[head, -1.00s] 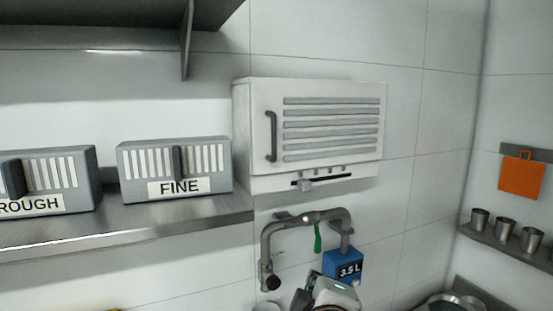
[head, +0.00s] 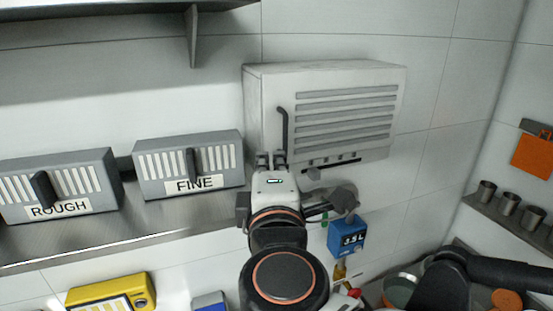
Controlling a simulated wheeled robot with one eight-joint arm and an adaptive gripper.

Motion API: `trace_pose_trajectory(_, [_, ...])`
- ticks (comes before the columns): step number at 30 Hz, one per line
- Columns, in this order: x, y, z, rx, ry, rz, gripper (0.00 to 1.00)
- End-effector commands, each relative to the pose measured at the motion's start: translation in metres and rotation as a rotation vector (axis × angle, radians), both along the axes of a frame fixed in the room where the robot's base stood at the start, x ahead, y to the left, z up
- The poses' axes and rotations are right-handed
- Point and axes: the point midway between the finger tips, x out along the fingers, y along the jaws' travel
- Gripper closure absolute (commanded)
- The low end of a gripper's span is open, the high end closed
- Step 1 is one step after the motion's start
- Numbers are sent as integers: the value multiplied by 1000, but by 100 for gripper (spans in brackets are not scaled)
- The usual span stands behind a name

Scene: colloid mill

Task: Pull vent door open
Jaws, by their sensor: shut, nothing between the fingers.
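The vent door (head: 345,112) is the slatted front of a white wall box (head: 325,70). It looks closed, flush with the box. Its dark vertical bar handle (head: 285,122) is on the door's left side. My gripper (head: 271,156) is raised in front of the box's lower left corner, just below and left of the handle's lower end. It is shut and empty. The handle's lower end is close to the fingertips in the picture; whether they touch, I cannot tell. My arm hides the wall and pipe below the box.
Left of the box, a steel shelf (head: 150,222) holds the FINE unit (head: 215,155) and the ROUGH unit (head: 85,180). A dark shelf (head: 100,22) hangs above. A blue 3.5 L block (head: 347,238) is below right. Metal cups (head: 508,202) stand on a shelf at right.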

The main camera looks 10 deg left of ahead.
Motion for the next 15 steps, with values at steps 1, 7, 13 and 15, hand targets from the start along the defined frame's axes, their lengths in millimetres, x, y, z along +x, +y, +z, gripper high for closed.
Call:
trace_pose_trajectory(1, [9, 1, 1, 0, 0, -4, 100])
trace_pose_trajectory(7, [38, 8, 1, 1, 1, -4, 100])
trace_pose_trajectory(13, [61, 14, 0, 1, 1, -2, 100])
trace_pose_trajectory(15, [66, 16, 0, 1, 1, -3, 100])
